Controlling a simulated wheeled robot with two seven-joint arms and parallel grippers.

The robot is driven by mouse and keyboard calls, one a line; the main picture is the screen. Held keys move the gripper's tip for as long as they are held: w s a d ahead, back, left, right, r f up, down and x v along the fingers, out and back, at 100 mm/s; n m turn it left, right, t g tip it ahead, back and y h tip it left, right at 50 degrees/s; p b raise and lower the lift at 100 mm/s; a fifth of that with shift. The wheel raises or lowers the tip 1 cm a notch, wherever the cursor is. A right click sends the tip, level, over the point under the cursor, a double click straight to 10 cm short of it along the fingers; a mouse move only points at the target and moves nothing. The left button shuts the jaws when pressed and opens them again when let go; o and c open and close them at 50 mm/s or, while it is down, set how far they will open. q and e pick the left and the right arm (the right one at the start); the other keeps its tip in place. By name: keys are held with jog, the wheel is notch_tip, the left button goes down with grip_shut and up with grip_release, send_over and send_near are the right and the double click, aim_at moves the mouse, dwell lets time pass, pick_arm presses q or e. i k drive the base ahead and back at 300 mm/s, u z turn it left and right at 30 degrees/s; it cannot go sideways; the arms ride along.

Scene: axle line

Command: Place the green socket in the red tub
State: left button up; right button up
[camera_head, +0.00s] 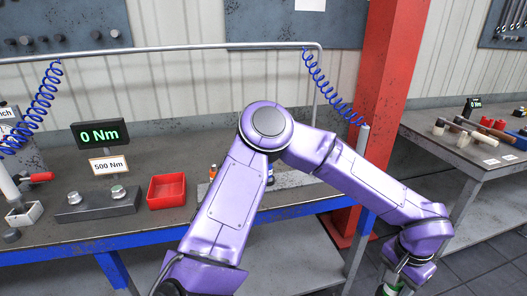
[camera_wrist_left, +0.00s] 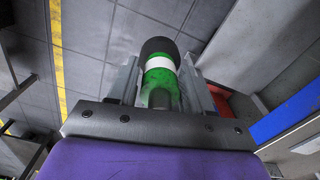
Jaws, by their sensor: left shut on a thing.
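The green socket (camera_wrist_left: 161,90), with a white band and a dark end, is held between the fingers of my left gripper (camera_wrist_left: 158,78) in the left wrist view. In the head view, my purple left arm reaches across to the right, and the gripper is at the bottom edge, largely cut off, with a bit of green showing. It is off the front of the bench, over the floor. The red tub (camera_head: 167,191) stands on the left bench, open and upright, far to the left of the gripper. It looks empty. My right gripper is not in view.
A grey block with two sockets (camera_head: 98,203) and a 0 Nm display (camera_head: 102,134) stand left of the tub. A red post (camera_head: 383,110) rises between the benches. A second bench (camera_head: 467,150) at right holds tools. Small bottles stand behind my arm.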

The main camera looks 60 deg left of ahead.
aim_at(169, 195)
jog(key=u, duration=1.85)
